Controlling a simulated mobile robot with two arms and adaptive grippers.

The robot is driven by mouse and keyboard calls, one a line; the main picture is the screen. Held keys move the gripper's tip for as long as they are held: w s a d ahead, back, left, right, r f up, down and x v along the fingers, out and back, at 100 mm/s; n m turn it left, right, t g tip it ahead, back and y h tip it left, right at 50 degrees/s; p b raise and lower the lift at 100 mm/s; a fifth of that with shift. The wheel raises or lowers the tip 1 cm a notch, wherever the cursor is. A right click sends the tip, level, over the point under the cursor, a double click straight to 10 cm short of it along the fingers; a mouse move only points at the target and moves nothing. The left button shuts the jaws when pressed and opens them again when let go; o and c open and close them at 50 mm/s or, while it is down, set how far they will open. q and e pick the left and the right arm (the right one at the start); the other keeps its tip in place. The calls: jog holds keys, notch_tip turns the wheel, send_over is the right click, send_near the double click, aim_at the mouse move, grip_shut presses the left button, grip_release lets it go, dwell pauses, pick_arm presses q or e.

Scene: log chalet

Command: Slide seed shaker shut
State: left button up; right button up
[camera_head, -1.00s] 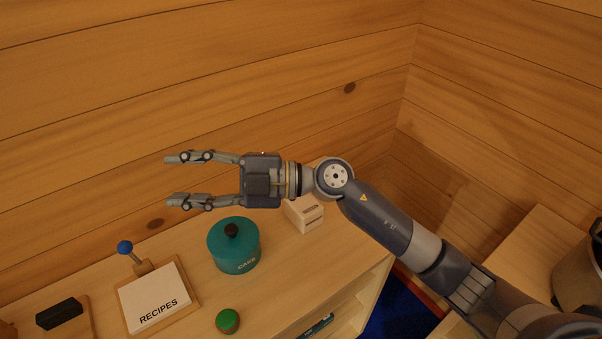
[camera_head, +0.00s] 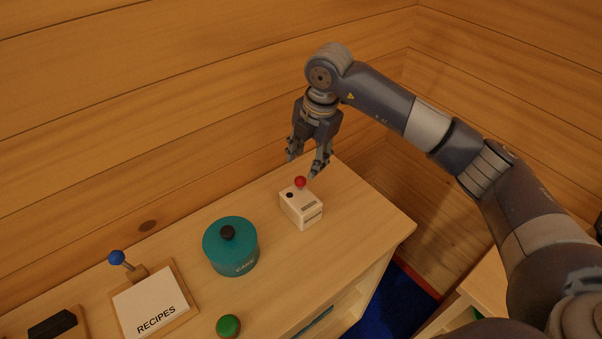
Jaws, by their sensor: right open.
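My right gripper (camera_head: 304,168) points down just above and behind the box, fingers apart and empty. The fingertips are close to the red knob; I cannot tell whether they touch it. My left gripper is not in view.
A teal cake tin (camera_head: 231,250) stands left of the box. A recipes board (camera_head: 151,304) with a blue knob, a green-topped jar (camera_head: 228,326) and a dark block (camera_head: 52,325) are further left and front. The counter (camera_head: 366,228) is bare right of the box, up to its edge.

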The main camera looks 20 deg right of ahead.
aim_at(301, 178)
jog(key=f, duration=0.2)
jog(key=w+f+p, duration=0.1)
jog(key=f, duration=0.2)
jog(key=f+p, duration=0.1)
jog(key=f, duration=0.1)
jog(key=shift+w+a+f, duration=0.25)
jog(key=shift+a+f, duration=0.15)
jog(key=shift+c, duration=0.3)
grip_shut()
